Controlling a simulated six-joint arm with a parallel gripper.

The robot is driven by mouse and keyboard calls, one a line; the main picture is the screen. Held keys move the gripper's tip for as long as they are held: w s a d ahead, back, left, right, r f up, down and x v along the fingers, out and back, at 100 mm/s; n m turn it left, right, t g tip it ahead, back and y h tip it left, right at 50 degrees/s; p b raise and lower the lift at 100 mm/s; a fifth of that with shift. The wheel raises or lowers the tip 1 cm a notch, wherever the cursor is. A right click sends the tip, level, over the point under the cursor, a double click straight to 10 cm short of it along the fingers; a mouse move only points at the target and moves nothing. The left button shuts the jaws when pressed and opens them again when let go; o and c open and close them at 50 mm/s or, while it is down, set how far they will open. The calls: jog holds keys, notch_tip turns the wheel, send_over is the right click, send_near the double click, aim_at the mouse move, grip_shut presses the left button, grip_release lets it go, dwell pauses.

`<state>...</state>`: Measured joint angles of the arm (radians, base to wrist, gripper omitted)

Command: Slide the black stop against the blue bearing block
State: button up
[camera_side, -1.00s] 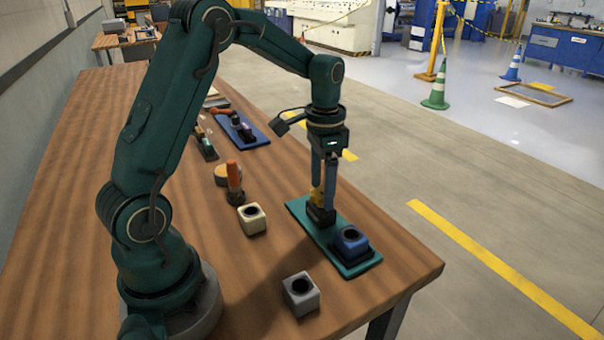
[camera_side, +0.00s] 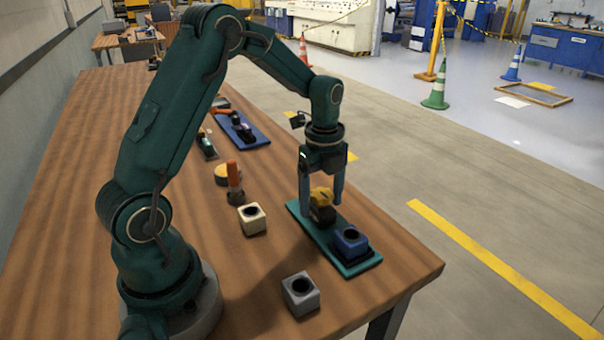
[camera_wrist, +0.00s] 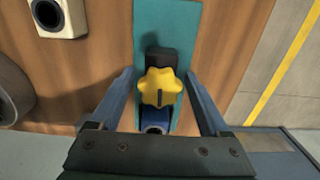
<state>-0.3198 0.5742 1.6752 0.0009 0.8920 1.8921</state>
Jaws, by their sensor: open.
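The black stop (camera_side: 323,216) stands on a teal base plate (camera_side: 297,208), with a yellow star-shaped knob (camera_side: 321,196) on top. The blue bearing block (camera_side: 351,242) sits on the same plate, nearer the front right end. A small gap seems to lie between stop and block. My gripper (camera_side: 320,203) is open, one finger on each side of the knob. In the wrist view my gripper (camera_wrist: 160,78) has clear space between both fingers and the knob (camera_wrist: 160,88). The stop (camera_wrist: 162,57) shows behind the knob, the blue block (camera_wrist: 155,129) partly hidden below it.
A cream block (camera_side: 252,219) and a grey block (camera_side: 301,294) stand left of and in front of the plate. An orange-handled tool (camera_side: 234,182) stands near a yellow-topped round piece (camera_side: 221,174). The table edge is close on the right.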

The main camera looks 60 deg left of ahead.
aim_at(334, 218)
jog(key=shift+f, duration=1)
grip_shut()
jog(key=shift+d, duration=2.35)
grip_release()
jog(key=shift+r, duration=0.15)
jog(key=shift+r, duration=2.5)
